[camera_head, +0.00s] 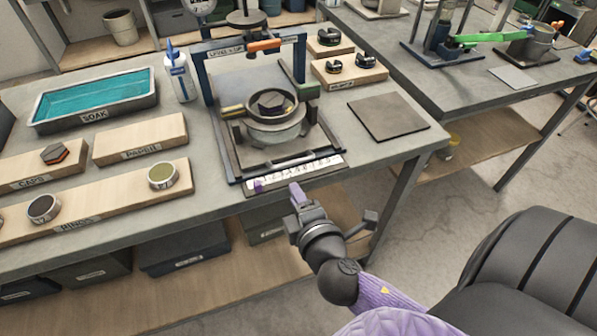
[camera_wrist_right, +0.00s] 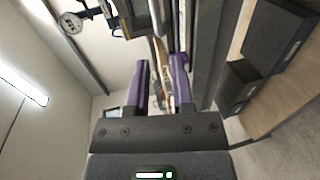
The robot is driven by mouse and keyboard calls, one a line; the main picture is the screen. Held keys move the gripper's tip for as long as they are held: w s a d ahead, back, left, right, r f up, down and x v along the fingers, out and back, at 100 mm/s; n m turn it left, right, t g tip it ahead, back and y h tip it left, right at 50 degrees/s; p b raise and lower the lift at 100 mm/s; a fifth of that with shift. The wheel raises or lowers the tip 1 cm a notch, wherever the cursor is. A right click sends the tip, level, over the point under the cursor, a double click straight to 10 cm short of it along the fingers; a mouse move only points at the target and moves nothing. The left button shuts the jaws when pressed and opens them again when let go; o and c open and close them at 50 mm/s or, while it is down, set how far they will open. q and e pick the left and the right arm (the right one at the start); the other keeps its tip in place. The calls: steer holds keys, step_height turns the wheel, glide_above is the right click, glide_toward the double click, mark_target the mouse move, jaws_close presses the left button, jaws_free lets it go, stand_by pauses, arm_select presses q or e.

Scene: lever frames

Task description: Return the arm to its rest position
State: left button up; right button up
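My right arm comes in from the lower right in the head view. Its right gripper (camera_head: 299,197) is in front of the bench's front edge, low and close to the lever frame (camera_head: 208,90). In the right wrist view the right gripper's (camera_wrist_right: 160,78) two purple fingers stand apart with nothing held between them. The lever frame holds a round pot (camera_head: 276,133) with a dark hexagonal piece (camera_head: 271,101) at its top. A numbered white scale strip (camera_head: 300,173) with a small purple marker lies along its front. My left gripper does not show.
A soak tray (camera_head: 92,116) with teal liquid and a white bottle (camera_head: 180,75) stand left. Wooden racks (camera_head: 140,139) lie in front of it. A dark flat plate (camera_head: 388,116) lies right of the frame. Dark bins (camera_head: 183,249) sit below. Floor (camera_head: 455,190) is open at right.

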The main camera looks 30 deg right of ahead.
steer(key=shift+s+a, duration=0.1)
steer(key=shift+s, duration=0.2)
steer(key=s+f+m+g+y, duration=0.1)
steer(key=s+f+m+g, duration=0.3)
steer(key=f, duration=0.8)
steer(key=s+f+m+g+y, duration=0.1)
steer(key=s+f+g, duration=0.5)
steer(key=f, duration=0.6)
steer(key=s+f+m+g, duration=0.2)
steer(key=s+f, duration=0.3)
steer(key=s, duration=0.5)
steer(key=s+a+f+m+g+y, duration=0.1)
steer(key=s+f+m, duration=0.4)
steer(key=s, duration=0.5)
steer(key=shift+s+m+g+y, duration=0.3)
steer(key=shift+s+g, duration=0.05)
steer(key=shift+g, duration=0.55)
